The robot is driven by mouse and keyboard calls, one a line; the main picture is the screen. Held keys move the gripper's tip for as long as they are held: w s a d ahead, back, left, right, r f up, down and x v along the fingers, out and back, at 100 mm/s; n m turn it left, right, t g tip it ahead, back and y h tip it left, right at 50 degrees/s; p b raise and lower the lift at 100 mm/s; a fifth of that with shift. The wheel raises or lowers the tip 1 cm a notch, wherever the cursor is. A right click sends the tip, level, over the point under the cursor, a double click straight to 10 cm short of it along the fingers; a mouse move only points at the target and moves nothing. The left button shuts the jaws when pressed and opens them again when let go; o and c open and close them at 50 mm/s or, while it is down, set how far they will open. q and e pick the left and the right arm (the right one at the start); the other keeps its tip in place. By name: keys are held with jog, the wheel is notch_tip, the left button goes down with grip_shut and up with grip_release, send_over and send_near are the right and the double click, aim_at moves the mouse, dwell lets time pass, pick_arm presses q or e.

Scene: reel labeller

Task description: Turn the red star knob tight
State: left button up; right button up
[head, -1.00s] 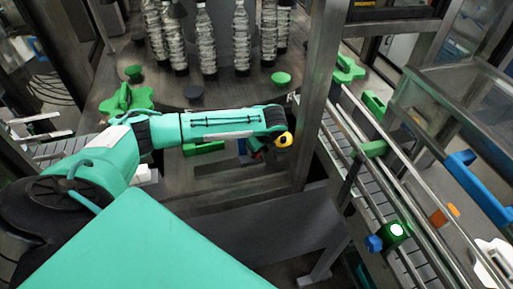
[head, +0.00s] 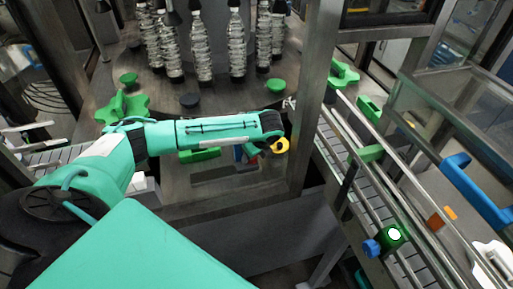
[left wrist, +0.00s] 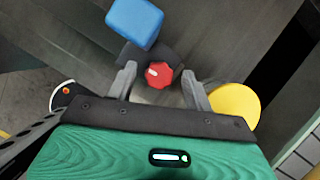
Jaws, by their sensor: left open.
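The red star knob (left wrist: 159,75) shows in the left wrist view, with a pale mark on its face and a dark grey mount behind it. My left gripper (left wrist: 159,71) is open, with one finger on each side of the knob. There are visible gaps between the fingers and the knob, and I see no contact. In the head view my left arm reaches in from the left, and its forearm and wrist hide most of the gripper and the place around it. My right gripper is not in view.
A blue block (left wrist: 134,20) sits just beyond the knob, and a yellow round part (left wrist: 235,103) lies right of the fingers. In the head view, several bottles (head: 237,45) stand behind the arm. A metal post (head: 316,90) and a conveyor (head: 365,190) are to the right.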

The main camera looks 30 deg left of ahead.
pick_arm(q)
jog(key=b+v, duration=0.4)
jog(key=v, duration=0.9)
jog(key=shift+d+r, duration=0.15)
